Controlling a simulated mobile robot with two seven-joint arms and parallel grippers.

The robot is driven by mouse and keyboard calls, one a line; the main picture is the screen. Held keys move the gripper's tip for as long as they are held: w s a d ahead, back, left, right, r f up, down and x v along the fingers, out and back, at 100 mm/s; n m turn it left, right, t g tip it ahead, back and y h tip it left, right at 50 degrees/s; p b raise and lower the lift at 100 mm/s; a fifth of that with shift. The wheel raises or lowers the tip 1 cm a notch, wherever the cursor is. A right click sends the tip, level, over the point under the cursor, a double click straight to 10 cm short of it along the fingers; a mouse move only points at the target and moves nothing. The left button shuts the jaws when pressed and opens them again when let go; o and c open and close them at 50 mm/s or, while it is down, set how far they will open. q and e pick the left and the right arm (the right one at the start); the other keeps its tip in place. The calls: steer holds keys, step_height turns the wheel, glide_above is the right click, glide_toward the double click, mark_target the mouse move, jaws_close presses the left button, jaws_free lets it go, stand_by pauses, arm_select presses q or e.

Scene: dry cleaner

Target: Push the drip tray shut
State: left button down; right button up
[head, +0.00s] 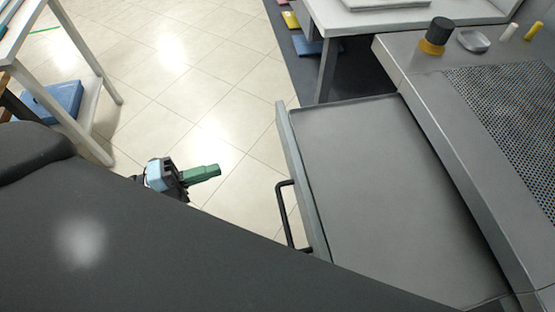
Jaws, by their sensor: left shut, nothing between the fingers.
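The drip tray (375,165) is a shallow grey metal drawer standing out to the left from a metal machine (430,110). Its front panel (299,180) faces left and carries a black bar handle (285,215). My left gripper (217,171) has green fingers, shut and empty, pointing right toward the tray front. In the picture it is left of the handle with a clear gap of floor between. The tray's near corner is hidden behind my own dark body. My right gripper is not in view.
On the machine top are a black and yellow knob (436,36), a small grey dish (473,40) and a perforated panel (510,120). A white table (400,18) stands behind. A white-legged rack (95,70) with a blue folded item (55,101) is at left. Tiled floor lies between.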

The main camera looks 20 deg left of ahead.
mark_target(405, 133)
arm_select(q)
steer(key=shift+d+r+m+g+h, duration=0.15)
steer(key=shift+m+g+h, duration=0.5)
steer(key=shift+m, duration=0.75)
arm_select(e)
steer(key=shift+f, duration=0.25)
